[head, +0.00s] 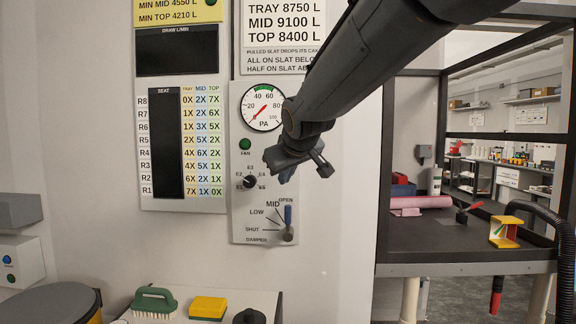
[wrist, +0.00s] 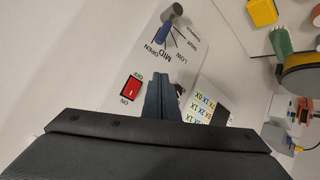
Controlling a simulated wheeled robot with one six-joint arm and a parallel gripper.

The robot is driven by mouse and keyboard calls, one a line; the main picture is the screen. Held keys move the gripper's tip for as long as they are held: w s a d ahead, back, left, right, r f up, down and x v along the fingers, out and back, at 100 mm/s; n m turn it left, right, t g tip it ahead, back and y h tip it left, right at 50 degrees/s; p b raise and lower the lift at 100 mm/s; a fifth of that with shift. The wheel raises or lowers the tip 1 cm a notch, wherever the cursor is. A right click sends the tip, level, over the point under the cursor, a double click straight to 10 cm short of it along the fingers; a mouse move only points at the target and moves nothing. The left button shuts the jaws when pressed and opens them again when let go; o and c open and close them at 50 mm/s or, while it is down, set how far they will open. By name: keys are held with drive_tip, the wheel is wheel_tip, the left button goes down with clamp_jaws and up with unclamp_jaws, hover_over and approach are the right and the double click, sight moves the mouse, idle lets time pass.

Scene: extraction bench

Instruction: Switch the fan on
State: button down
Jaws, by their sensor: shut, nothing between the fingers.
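The fan switch, a red rocker (wrist: 131,88) marked OFF and ON, is on the panel in the wrist view, left of my fingers. In the head view I cannot see the rocker; my gripper (head: 284,172) covers part of the panel (head: 240,215). A dark green round lamp (head: 245,144) labelled FAN sits below the dial gauge (head: 262,107). My gripper is shut and empty in front of the panel; its fingers also show in the wrist view (wrist: 161,80), beside the rocker. I cannot tell whether they touch the panel.
Below the lamp are a black selector knob (head: 250,181) and the blue-handled damper lever (head: 288,217), which points up toward OPEN. A green brush (head: 154,302) and a yellow sponge (head: 208,308) lie on the ledge below. A black-framed bench (head: 460,235) stands at right.

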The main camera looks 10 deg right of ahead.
drive_tip(key=shift+a, duration=0.25)
drive_tip(key=w+d+r+p, duration=0.1)
drive_tip(key=w+d+p, duration=0.1)
drive_tip(key=w+p, duration=0.4)
drive_tip(key=shift+w+d+r, duration=0.15)
drive_tip(key=shift+w+d, duration=0.25)
drive_tip(key=shift+w, duration=0.7)
drive_tip(key=shift+w, duration=0.1)
idle(1.3)
drive_tip(key=shift+w+d+r+p, duration=0.1)
drive_tip(key=shift+w+p, duration=0.2)
drive_tip(key=shift+p, duration=0.15)
